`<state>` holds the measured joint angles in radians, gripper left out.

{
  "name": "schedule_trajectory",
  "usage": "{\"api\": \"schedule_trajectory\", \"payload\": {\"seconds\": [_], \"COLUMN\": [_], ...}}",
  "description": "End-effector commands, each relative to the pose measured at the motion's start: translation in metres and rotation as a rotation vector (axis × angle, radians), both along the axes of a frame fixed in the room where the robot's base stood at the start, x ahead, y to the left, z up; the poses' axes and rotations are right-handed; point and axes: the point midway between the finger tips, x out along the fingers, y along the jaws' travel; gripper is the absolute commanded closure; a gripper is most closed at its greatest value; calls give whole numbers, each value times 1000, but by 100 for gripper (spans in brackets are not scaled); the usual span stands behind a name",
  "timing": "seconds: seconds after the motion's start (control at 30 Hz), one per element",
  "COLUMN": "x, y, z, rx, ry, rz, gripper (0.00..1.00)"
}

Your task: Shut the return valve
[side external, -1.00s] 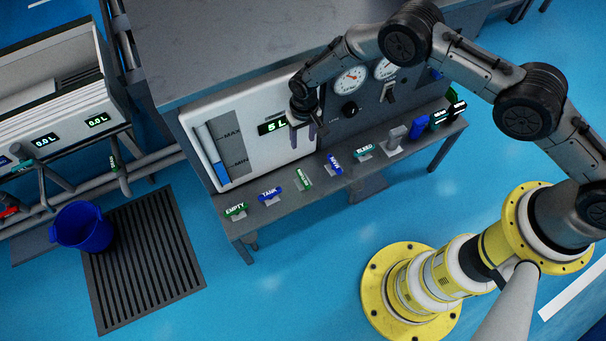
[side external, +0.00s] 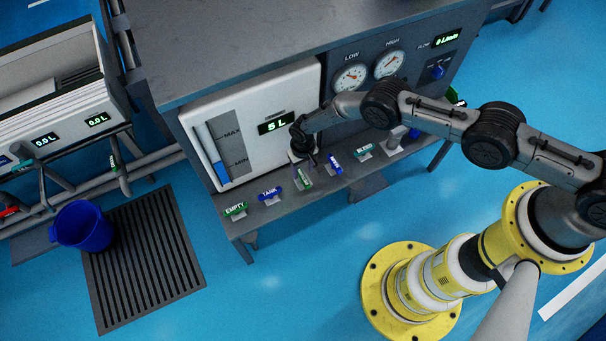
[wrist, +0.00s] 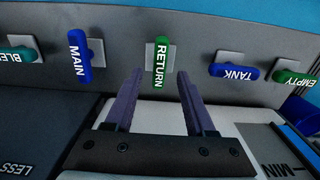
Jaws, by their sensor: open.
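The return valve has a green handle (wrist: 160,62) lettered RETURN, on a pale square plate in the wrist view. Its handle runs lengthwise toward my gripper, crosswise to the length of the ledge. My gripper (wrist: 158,80) is open, with one dark finger on each side of the handle's near end. I cannot tell whether the fingers touch it. In the side view the return valve (side external: 303,180) sits on the ledge below the white tank, and my gripper (side external: 302,165) is right over it, pointing down.
The blue MAIN handle (wrist: 79,56) and blue TANK handle (wrist: 234,72) flank it closely. The green EMPTY handle (wrist: 296,79) and BLEED handle (side external: 365,150) stand farther along. The white tank (side external: 240,110) reads 5 L. A blue bucket (side external: 83,228) stands on the left.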

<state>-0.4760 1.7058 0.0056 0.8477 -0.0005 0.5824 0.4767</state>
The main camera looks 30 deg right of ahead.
Motion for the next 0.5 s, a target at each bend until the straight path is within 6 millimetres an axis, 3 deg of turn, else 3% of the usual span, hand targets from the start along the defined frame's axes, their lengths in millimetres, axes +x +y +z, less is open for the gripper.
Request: {"api": "schedule_trajectory", "payload": {"seconds": [0.23, 0.5], "x": [0, 0], "y": [0, 0], "z": [-28, -39], "rx": [0, 0], "ry": [0, 0], "rz": [0, 0], "gripper": [45, 45]}}
